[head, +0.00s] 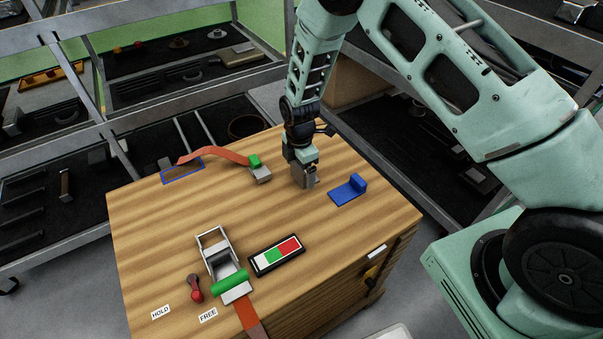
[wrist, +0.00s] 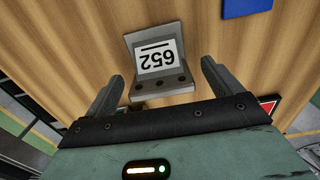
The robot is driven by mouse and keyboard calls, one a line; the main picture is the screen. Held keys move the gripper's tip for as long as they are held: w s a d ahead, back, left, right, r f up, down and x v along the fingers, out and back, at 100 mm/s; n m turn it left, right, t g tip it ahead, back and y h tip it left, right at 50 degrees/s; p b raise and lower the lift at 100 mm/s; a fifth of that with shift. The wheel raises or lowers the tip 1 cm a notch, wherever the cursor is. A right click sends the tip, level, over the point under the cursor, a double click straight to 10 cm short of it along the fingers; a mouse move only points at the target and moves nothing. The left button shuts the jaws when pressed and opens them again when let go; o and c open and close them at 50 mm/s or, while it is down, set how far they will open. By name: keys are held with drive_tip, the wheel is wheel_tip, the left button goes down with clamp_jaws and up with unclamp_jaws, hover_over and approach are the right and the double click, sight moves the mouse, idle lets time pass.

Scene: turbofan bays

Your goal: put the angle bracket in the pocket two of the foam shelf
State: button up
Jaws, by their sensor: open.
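In the head view my gripper (head: 306,182) points down close to the bench top and largely hides the bracket. Dark foam-lined shelves (head: 22,205) stand behind the bench at the left. I cannot tell which of them is the foam shelf or which pocket is two.
A blue L-shaped piece (head: 346,191) lies right of my gripper. A strap buckle (head: 260,172) with orange webbing, a large latch (head: 219,256), a red-handled lever (head: 194,290) and a red-green-white panel (head: 277,256) are on the wooden bench (head: 150,225). Metal rack rails cross behind it.

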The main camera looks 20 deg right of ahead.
drive_tip(key=c, duration=1.3)
drive_tip(key=shift+r, duration=0.1)
